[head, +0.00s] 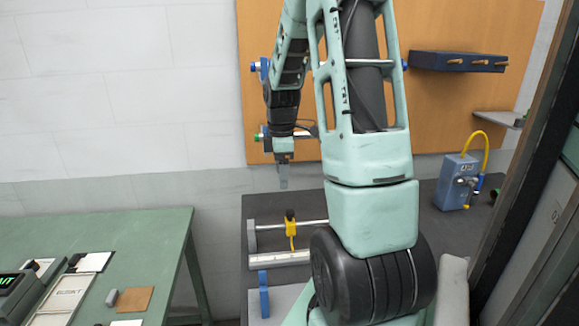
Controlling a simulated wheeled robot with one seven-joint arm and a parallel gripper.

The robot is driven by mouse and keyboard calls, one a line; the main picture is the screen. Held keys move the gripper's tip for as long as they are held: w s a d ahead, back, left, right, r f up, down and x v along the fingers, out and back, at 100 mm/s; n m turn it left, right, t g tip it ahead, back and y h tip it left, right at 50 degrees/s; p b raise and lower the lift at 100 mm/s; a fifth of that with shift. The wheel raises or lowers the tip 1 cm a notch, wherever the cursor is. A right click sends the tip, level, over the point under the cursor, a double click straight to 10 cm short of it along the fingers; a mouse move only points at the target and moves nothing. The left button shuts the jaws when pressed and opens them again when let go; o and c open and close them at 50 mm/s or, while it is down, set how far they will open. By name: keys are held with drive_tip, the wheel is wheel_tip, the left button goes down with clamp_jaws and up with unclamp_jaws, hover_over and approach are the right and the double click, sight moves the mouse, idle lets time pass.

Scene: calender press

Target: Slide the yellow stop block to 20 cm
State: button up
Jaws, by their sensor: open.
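The yellow stop block (290,229) sits on a horizontal metal rod (314,223), with a dark knob on its top and a thin yellow part reaching down. A pale scale bar (279,259) lies in front of the rod; its markings are too small to read. My gripper (283,187) points down, open and empty, above and slightly left of the block, apart from it in the picture. My arm hides the right part of the rod and scale.
A grey end bracket (252,237) holds the rod's left end. A blue upright piece (264,294) stands in front. A blue box with a yellow hose (458,180) stands at right on the dark bench. A green table (150,235) is at left.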

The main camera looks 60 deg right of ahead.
sight(290, 220)
drive_tip(key=f+p, duration=0.1)
drive_tip(key=f, duration=0.4)
drive_tip(key=s+d+f+p, duration=0.1)
drive_tip(key=f, duration=0.5)
drive_tip(key=d+f+p, duration=0.1)
drive_tip(key=f, duration=0.5)
drive_tip(key=shift+s+d+f+p, duration=0.1)
drive_tip(key=shift+s+f+p, duration=0.15)
drive_tip(key=shift+p, duration=0.1)
drive_tip(key=c, duration=1.1)
drive_tip(key=shift+s+d+r+p, duration=0.1)
drive_tip(key=shift+s+d, duration=0.9)
drive_tip(key=shift+s, duration=0.25)
drive_tip(key=shift+s+d+f+p, duration=0.1)
drive_tip(key=shift+s+d, duration=0.9)
drive_tip(key=shift+s, duration=0.2)
drive_tip(key=shift+s+d+r+p, duration=0.1)
drive_tip(key=shift+s+d, duration=0.9)
drive_tip(key=shift+s, duration=0.25)
drive_tip(key=shift+c, duration=0.2)
drive_tip(key=o, duration=1.1)
drive_tip(key=shift+o, duration=0.2)
